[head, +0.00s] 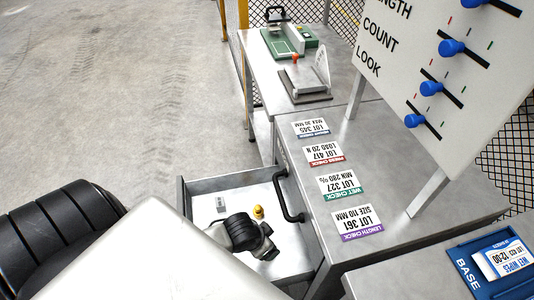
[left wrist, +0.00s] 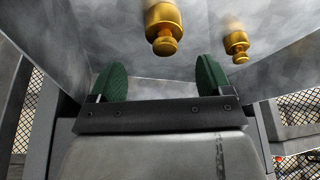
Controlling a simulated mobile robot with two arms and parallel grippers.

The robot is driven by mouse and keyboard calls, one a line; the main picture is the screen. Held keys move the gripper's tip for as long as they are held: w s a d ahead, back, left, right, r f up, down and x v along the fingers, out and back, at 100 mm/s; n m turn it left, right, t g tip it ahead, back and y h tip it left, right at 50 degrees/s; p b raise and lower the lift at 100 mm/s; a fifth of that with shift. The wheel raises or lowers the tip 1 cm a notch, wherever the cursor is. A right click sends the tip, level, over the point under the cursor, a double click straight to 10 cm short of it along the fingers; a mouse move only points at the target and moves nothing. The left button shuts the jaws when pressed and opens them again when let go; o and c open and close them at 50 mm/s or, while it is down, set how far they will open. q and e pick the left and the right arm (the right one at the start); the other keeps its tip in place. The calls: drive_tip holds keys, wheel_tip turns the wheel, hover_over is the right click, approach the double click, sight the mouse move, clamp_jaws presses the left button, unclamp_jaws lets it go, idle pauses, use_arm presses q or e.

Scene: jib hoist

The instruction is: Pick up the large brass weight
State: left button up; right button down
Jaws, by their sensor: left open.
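The large brass weight (left wrist: 163,28) is a gold cylinder with a knob, in the left wrist view at the top middle. A smaller brass weight (left wrist: 236,46) is to its right. My left gripper (left wrist: 160,78) has its two green fingers wide apart with nothing between them. The large weight lies beyond the fingertips, in line with the gap. In the head view one brass weight (head: 258,212) shows in the open drawer beside my dark left wrist; I cannot tell which one it is. The left fingers are hidden there. My right gripper is not in view.
The open grey drawer (head: 187,204) has raised walls and a black handle (head: 288,197). The bench above carries lot cards (head: 340,182) and a slider board (head: 430,70). A blue base tray (head: 478,277) is at the lower right. Open floor is at the left.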

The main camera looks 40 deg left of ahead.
use_arm(q)
drive_tip(key=x, duration=0.4)
drive_tip(key=b+x, duration=0.1)
drive_tip(key=x, duration=0.2)
drive_tip(key=shift+a+f, duration=0.1)
drive_tip(key=shift+a, duration=0.25)
drive_tip(key=c, duration=1.3)
drive_tip(key=shift+c, duration=0.2)
